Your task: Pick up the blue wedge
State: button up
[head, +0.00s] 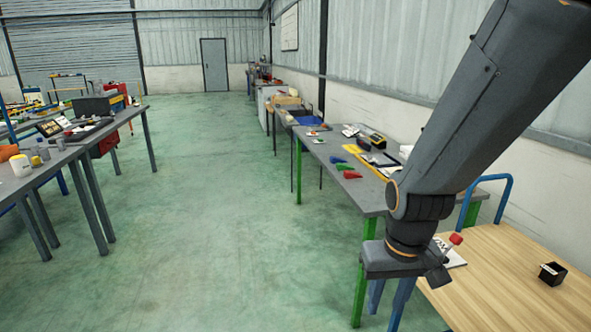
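The blue wedge (337,159) is small in the head view and lies on the grey-topped table (366,197) right of the middle. A green wedge (344,167) and a red wedge (352,175) lie just in front of it in a short row.
A wooden-topped cart (500,285) with a blue handle stands at the lower right, with a black box (552,273) on it. A yellow-black tool (371,138) lies behind the wedges. Cluttered tables (85,135) stand at left. The green floor (215,210) between is clear.

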aim_at(334, 160)
jog(key=u, duration=0.5)
jog(key=i, duration=3.45)
jog(key=z, duration=1.05)
jog(key=i, duration=0.75)
jog(key=z, duration=0.35)
